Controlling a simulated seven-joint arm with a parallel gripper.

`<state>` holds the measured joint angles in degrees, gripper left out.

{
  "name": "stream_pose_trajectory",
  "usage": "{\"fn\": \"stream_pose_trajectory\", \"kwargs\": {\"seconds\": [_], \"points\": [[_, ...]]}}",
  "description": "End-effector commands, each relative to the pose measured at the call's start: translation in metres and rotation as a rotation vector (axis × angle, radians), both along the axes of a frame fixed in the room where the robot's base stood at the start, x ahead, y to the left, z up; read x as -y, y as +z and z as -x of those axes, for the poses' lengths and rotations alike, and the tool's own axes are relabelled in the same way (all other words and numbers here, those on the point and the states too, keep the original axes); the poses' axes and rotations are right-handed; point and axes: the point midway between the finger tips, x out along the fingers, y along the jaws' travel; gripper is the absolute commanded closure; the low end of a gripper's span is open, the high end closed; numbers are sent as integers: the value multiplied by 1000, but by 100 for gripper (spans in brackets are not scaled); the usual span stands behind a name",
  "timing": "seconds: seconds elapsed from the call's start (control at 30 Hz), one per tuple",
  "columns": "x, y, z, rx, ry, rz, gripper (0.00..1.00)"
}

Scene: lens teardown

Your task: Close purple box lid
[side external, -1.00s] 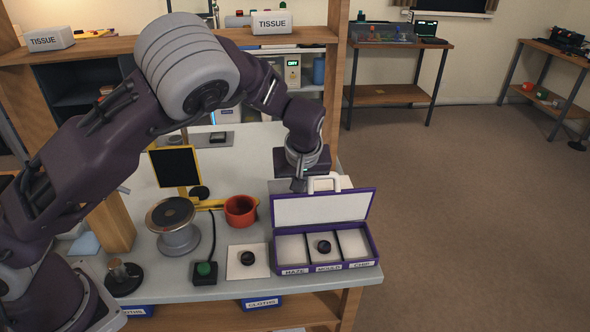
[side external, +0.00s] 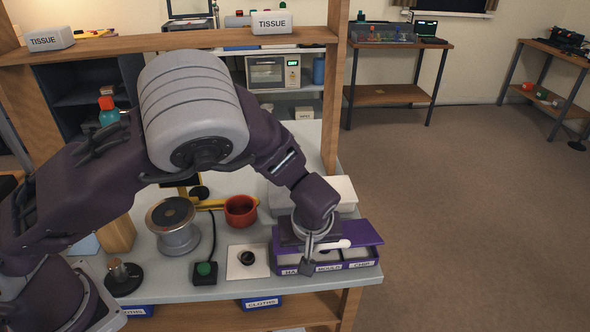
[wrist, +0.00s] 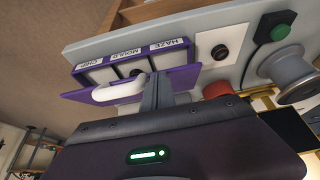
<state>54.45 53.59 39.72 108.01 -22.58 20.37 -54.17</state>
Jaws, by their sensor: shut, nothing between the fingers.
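The purple box (side external: 345,266) sits at the front right of the bench, its compartments labelled HAZE, MOULD and CHIP. Its purple lid (side external: 362,233) is tilted forward over the back of the box, part-way down. The front of the compartments still shows beneath it. In the wrist view, the lid (wrist: 184,79) stands off the box (wrist: 134,50), leaving the compartments visible. A white handle (wrist: 118,90) is on the lid's outer side. My gripper (side external: 308,267) is shut and empty over the lid beside the handle. Whether the fingers touch the lid is hard to tell.
Left of the box are a white pad with a dark round piece (side external: 247,259), a green button (side external: 204,269), a red pot (side external: 240,210) and a grey spool (side external: 173,228). A white box (side external: 342,190) stands behind the purple box. Open floor lies right of the bench.

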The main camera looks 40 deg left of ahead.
Motion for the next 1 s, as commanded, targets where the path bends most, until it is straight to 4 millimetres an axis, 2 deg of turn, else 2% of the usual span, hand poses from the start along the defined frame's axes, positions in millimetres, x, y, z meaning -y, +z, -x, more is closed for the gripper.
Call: {"fn": "stream_pose_trajectory", "kwargs": {"seconds": [0.2, 0.5, 1.0], "points": [[8, -23, 8, -1, 0, -1, 100], [13, -44, 14, 56, -3, -60, 100], [14, -52, 14, 99, 2, -98, 100]]}}
